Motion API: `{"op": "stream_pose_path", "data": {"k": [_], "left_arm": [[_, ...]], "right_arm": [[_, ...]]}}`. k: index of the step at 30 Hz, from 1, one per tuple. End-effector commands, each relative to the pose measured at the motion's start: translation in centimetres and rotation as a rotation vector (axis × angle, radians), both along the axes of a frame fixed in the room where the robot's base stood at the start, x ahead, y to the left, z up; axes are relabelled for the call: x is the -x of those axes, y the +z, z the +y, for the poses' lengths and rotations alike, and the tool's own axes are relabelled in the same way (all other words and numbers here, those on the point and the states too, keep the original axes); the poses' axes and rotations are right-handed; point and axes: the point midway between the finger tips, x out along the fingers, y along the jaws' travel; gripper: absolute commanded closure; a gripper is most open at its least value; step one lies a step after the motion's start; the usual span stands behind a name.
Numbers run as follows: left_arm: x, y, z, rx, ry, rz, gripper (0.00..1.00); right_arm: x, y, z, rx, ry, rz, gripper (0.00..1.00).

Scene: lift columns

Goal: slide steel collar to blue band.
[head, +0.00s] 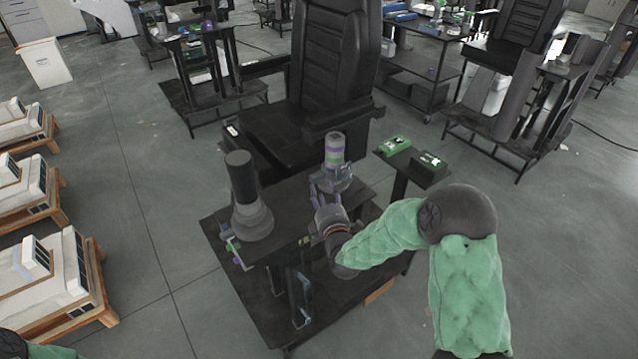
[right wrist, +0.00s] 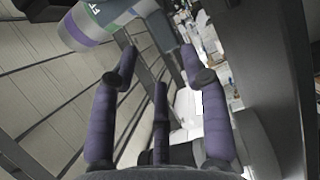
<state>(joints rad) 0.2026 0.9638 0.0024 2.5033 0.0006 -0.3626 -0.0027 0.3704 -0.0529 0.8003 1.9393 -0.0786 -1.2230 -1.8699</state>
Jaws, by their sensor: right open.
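A short upright column (head: 334,150) with a pale top and purple and green bands stands on the small dark table (head: 290,195). Greyish metal shows around its lower part, but I cannot clearly tell the steel collar from my fingers there. I cannot make out a distinct blue band. My right gripper (head: 330,187) is at the column's near side, fingers pointing toward it. In the right wrist view the banded column (right wrist: 88,28) lies at top left, beyond the spread purple fingers (right wrist: 155,60), with nothing between them. My left gripper is out of view.
A dark column with a wide grey base (head: 251,218) stands on the table's left. Green and black boxes (head: 395,145) sit on a small shelf at right. A black chair (head: 330,70) stands close behind. Wooden-based units (head: 55,285) line the left; floor between is clear.

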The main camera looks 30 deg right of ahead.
Motion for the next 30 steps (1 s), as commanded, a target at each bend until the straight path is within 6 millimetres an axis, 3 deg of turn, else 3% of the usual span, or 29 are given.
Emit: {"op": "stream_pose_path", "data": {"k": [4, 10, 30], "left_arm": [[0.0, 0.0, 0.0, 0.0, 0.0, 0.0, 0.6], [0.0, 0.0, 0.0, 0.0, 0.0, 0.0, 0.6], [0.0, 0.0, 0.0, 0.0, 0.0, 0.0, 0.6]], "right_arm": [[2.5, 0.0, 0.8, 0.0, -0.001, 0.0, 0.54], [4.4, 0.0, 1.4, 0.0, 0.0, 0.0, 0.54], [4.8, 0.0, 1.6, 0.0, 0.0, -0.001, 0.54]]}}
